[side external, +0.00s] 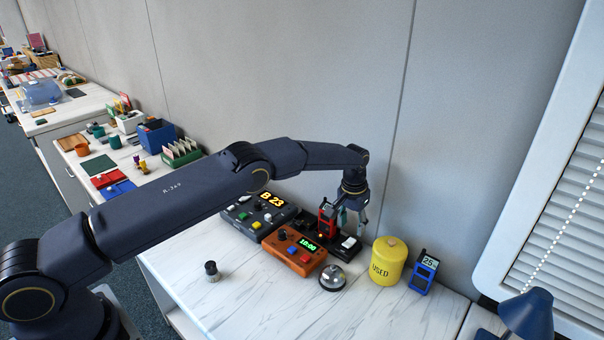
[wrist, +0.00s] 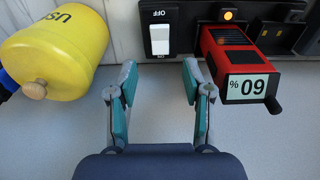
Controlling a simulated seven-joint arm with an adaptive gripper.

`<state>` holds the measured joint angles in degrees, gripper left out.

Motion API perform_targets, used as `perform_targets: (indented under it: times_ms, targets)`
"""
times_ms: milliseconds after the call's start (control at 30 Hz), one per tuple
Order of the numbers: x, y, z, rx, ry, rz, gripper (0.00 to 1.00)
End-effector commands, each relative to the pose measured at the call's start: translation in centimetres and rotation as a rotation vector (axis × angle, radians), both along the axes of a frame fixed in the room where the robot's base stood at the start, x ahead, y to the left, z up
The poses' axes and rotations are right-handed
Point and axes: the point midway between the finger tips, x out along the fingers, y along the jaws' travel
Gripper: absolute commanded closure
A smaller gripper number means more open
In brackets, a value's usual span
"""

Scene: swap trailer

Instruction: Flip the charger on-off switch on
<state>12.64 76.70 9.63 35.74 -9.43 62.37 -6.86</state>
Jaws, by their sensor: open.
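The charger is a black base (side external: 357,249) against the back wall; in the wrist view its black housing (wrist: 199,12) runs along the top. Its on-off switch (wrist: 159,40) is a white rocker in a black panel, with an upside-down OFF label at its far end; it also shows small in the side view (side external: 349,242). A red device (wrist: 226,52) with a 60 % display sits in the charger, right of the switch, and stands upright in the side view (side external: 327,222). My gripper (wrist: 158,76) is open and empty, its fingers either side of the switch's line, apparently just short of it.
A yellow USED canister (side external: 388,262) stands right of the charger, also in the wrist view (wrist: 54,52). A blue meter (side external: 424,272) is farther right. The front counter is mostly clear.

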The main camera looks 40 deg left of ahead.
Motion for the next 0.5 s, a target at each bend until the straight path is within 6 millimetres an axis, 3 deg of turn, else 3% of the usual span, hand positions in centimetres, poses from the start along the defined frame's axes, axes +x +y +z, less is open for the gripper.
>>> perform_targets:
  times_ms: [200,500]
  targets:
    - [-0.4,0.0,4.6,0.0,-0.001,0.0,0.5]
    - [-0.7,0.0,6.6,0.001,0.002,0.0,0.5]
